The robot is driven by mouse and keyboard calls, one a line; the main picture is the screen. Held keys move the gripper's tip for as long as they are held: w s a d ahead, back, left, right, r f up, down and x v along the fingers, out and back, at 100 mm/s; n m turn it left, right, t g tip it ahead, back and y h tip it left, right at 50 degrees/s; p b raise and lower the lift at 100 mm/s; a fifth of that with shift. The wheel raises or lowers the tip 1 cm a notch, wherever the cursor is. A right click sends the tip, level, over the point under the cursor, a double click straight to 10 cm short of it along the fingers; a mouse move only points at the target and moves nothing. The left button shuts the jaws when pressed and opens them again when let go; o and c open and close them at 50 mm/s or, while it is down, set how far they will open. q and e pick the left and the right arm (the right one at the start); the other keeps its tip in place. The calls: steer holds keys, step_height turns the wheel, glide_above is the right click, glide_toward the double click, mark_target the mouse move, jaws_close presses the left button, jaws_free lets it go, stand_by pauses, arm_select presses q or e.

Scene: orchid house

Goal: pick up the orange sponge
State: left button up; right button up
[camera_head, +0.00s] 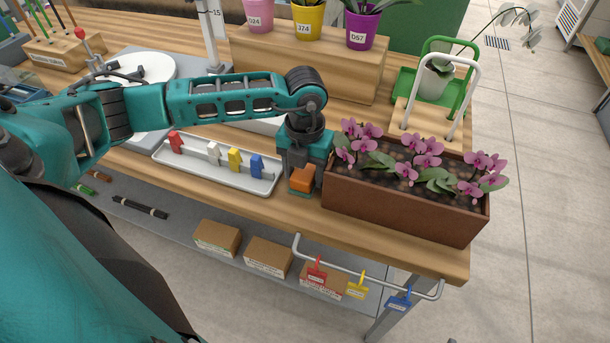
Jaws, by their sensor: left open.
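The orange sponge (302,179) is a small orange block near the front edge of the wooden bench, between the white tray and the brown planter. My left gripper (303,186) points down right at the sponge, with its jaws open. A dark finger shows on the left side of the sponge and another on its right. The gripper body hides the back of the sponge, and I cannot tell whether the fingers touch it. My right gripper is not in view.
The white tray (190,175) with red, white, yellow and blue clips lies just left. The brown planter (405,205) with pink orchids stands close on the right. A wooden riser (310,62) with potted plants is behind. A rail (375,283) with coloured tags hangs off the front.

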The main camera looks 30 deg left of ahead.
arm_select(q)
steer(key=c, duration=0.7)
step_height(320, 180, up, 20)
steer(key=shift+r, duration=0.1)
stand_by(0.5)
steer(key=o, duration=0.5)
steer(key=c, duration=0.4)
steer(key=shift+c, duration=0.2)
steer(key=shift+a, duration=0.1)
